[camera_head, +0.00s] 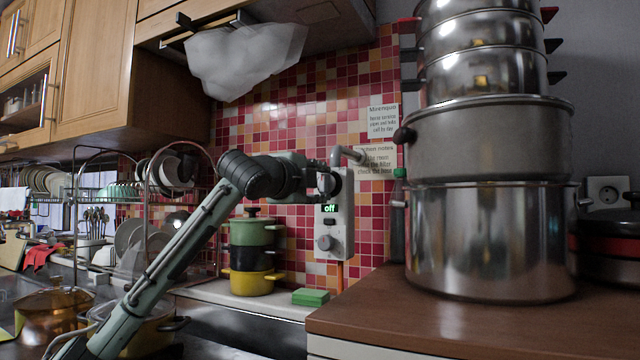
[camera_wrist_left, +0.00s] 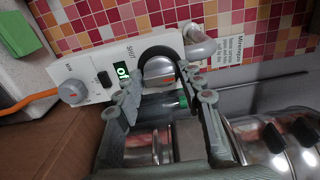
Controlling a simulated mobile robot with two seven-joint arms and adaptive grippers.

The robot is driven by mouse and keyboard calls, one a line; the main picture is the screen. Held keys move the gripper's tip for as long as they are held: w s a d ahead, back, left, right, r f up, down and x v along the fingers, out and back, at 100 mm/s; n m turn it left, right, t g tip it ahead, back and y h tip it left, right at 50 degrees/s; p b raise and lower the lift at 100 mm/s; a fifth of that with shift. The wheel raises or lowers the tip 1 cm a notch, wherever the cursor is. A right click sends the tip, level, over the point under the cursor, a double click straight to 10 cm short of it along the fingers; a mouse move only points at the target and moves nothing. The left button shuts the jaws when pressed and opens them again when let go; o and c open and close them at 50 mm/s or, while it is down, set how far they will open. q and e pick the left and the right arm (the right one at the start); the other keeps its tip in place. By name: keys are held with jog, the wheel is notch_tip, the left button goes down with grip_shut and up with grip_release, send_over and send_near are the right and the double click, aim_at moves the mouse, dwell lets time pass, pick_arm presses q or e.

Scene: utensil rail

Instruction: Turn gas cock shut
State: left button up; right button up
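A white wall panel (camera_head: 344,235) hangs on the tiled wall. It has a lit green display (camera_head: 330,208) reading "off". My left gripper (camera_head: 322,183) is at the panel's upper part. In the left wrist view the fingers of my left gripper (camera_wrist_left: 160,78) sit on both sides of the knob and look closed against it. In the head view the gripper hides this knob. My right gripper is not in view.
A smaller lower knob (camera_head: 325,243) sits on the panel. A grey pipe (camera_head: 347,153) bends out above it. Large steel pots (camera_head: 488,240) stand on the wooden counter (camera_head: 430,315) to the right. Coloured pots (camera_head: 252,283) and a green sponge (camera_head: 310,297) are below left.

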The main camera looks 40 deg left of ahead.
pick_arm(q)
jog(key=c, duration=0.6)
jog(key=shift+n, duration=0.3)
jog(key=n, duration=0.2)
jog(key=shift+n, duration=0.4)
jog(key=n, duration=0.3)
jog(key=shift+n, duration=0.4)
jog(key=n, duration=1)
jog(key=shift+n, duration=0.5)
jog(key=o, duration=1.1)
